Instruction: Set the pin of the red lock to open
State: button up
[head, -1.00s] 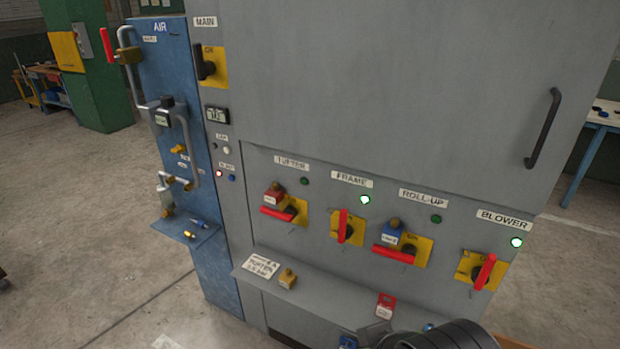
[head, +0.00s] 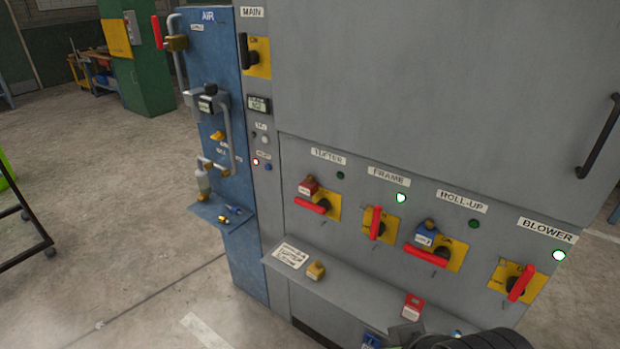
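A red lock (head: 308,186) with a brass-coloured top sits at the TUFTER switch (head: 325,205), whose red handle lies roughly level. A second red item (head: 412,306), which looks like a red lock or tag with a pale label, lies on the grey shelf below the switches. The pin of either one is too small to make out. My dark arm shows at the bottom edge, right of the red item on the shelf. A grey part (head: 405,333) beside it may belong to my gripper, but the fingers are not clear.
The shelf (head: 350,291) also holds a brass lock (head: 316,271) and a white card (head: 291,255). A blue lock (head: 426,234) sits at the ROLL-UP switch. A blue AIR panel (head: 228,115) stands left. Floor at left is open, with a dark cart frame (head: 22,240) at the edge.

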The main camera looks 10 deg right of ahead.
aim_at(307, 189)
jog(key=i+j+u, duration=0.2)
jog(key=i+u, duration=0.65)
